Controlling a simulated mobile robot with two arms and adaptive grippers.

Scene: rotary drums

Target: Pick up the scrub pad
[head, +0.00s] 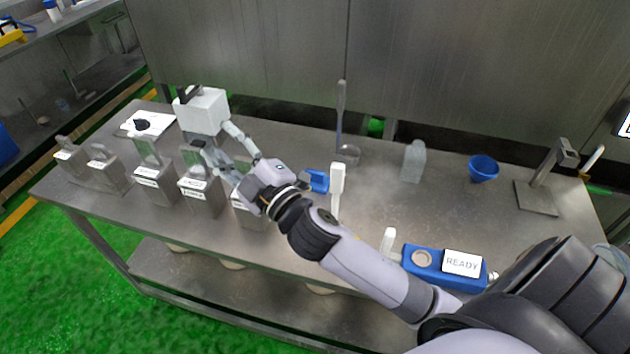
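I cannot clearly pick out the scrub pad. A small dark lump (143,124) lies on a white sheet (167,118) at the table's far left, and a small blue item (317,181) lies near the middle; I cannot tell whether either is the pad. My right gripper (213,134) reaches left across the table with its fingers spread, in front of a white box-shaped thing (206,104). I see nothing held between the fingers. Whether they touch the box is unclear. My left gripper is not in view.
Several labelled metal containers (154,184) line the table's front left, close under my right gripper. A white handle (337,180) stands upright near my forearm. A clear bottle (414,162), a blue bowl (483,168) and a blue READY device (424,270) are farther right.

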